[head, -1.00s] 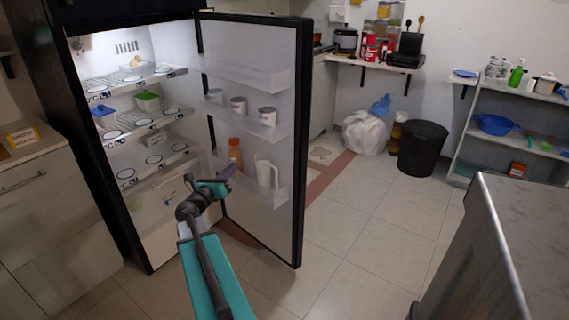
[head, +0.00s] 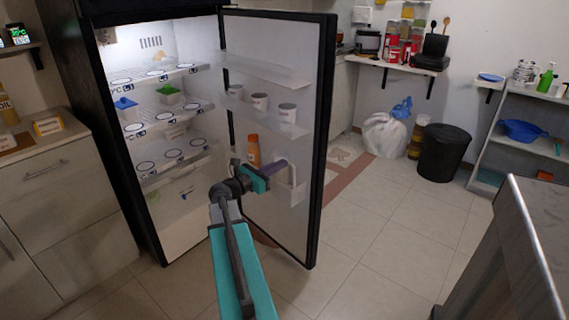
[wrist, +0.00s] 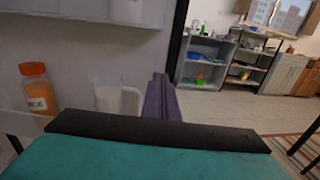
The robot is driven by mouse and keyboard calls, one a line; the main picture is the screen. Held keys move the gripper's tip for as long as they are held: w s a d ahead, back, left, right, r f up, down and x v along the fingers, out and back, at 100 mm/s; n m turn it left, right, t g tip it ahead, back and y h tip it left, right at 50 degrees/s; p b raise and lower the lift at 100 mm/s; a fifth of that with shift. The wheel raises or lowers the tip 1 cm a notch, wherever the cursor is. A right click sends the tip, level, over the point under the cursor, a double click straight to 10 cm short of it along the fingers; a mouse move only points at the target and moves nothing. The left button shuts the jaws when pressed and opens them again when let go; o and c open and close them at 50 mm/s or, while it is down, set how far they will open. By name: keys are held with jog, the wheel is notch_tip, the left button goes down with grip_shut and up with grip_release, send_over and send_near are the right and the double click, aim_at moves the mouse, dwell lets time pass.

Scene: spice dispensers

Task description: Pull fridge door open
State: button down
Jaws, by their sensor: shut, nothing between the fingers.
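The fridge door (head: 290,210) stands wide open, swung out to the right of the lit fridge interior (head: 165,100). Its inner side faces me, with shelves holding white cups (head: 259,101), an orange-capped bottle (head: 253,151) and a white pitcher (head: 297,188). My gripper (head: 277,168) is in front of the door's inner side by the lower door shelf, overlapping the pitcher in the head view. In the wrist view its purple fingers (wrist: 161,100) are together and empty, just right of the pitcher (wrist: 118,102). Whether they touch the door is unclear.
A wooden cabinet (head: 60,185) stands left of the fridge. A grey metal counter edge (head: 520,240) is at the lower right. A black bin (head: 443,153) and white bag (head: 385,135) stand behind the door. The tiled floor (head: 375,250) between is clear.

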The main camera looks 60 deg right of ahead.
aim_at(310, 150)
jog(key=x, duration=1.2)
jog(key=shift+s+d, duration=0.15)
jog(key=shift+d, duration=0.25)
